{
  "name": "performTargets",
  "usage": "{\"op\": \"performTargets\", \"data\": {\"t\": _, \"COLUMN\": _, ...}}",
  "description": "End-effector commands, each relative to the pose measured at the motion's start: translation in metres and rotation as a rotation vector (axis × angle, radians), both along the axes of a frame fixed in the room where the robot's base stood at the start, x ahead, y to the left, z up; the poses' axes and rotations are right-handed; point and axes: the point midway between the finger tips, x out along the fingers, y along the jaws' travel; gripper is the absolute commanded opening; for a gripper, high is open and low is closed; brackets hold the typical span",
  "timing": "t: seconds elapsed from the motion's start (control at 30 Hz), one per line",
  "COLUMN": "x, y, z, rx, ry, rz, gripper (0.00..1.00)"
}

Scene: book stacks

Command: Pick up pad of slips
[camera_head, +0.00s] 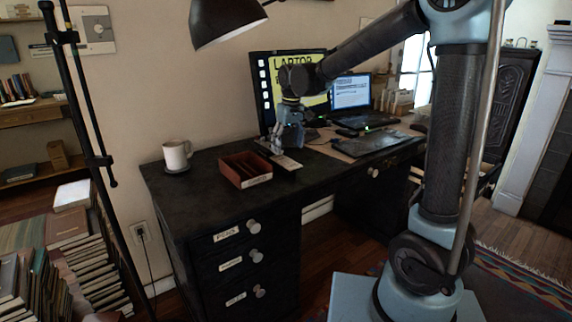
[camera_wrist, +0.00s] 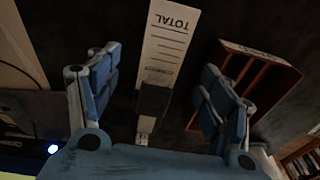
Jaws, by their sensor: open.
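A long white printed slip or pad headed "TOTAL" (camera_wrist: 168,42) lies on the dark desk; it looks like the pad of slips. In the head view its pale end (camera_head: 288,163) shows beside my gripper. In the head view my gripper (camera_head: 275,143) hangs low over the desk, partly hiding the pad.
A red-brown divided tray (camera_head: 244,170) stands close beside the pad; it also shows in the wrist view (camera_wrist: 262,62). A white mug (camera_head: 177,154) is at the left of the desk (camera_head: 205,195). A monitor (camera_head: 290,75), laptop (camera_head: 352,92) and dark flat item (camera_head: 370,141) are at the right.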

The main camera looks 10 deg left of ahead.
Motion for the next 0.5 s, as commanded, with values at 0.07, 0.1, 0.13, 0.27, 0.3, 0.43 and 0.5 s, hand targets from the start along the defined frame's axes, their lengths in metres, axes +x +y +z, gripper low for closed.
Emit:
{"op": "performTargets", "data": {"t": 0.07, "x": 0.000, "y": 0.001, "z": -0.005, "rx": 0.000, "ry": 0.000, "rz": 0.000, "gripper": 0.73}}
{"op": "performTargets", "data": {"t": 0.1, "x": 0.000, "y": 0.002, "z": -0.009, "rx": 0.000, "ry": 0.000, "rz": 0.000, "gripper": 0.73}}
{"op": "performTargets", "data": {"t": 0.13, "x": 0.001, "y": 0.002, "z": -0.012, "rx": 0.000, "ry": 0.000, "rz": 0.000, "gripper": 0.73}}
{"op": "performTargets", "data": {"t": 0.27, "x": 0.001, "y": 0.005, "z": -0.031, "rx": 0.000, "ry": 0.000, "rz": 0.001, "gripper": 0.73}}
{"op": "performTargets", "data": {"t": 0.3, "x": 0.001, "y": 0.006, "z": -0.036, "rx": 0.000, "ry": 0.000, "rz": 0.000, "gripper": 0.73}}
{"op": "performTargets", "data": {"t": 0.43, "x": 0.002, "y": 0.006, "z": -0.048, "rx": 0.000, "ry": 0.000, "rz": 0.000, "gripper": 0.73}}
{"op": "performTargets", "data": {"t": 0.5, "x": 0.002, "y": 0.007, "z": -0.051, "rx": 0.000, "ry": 0.000, "rz": 0.000, "gripper": 0.73}}
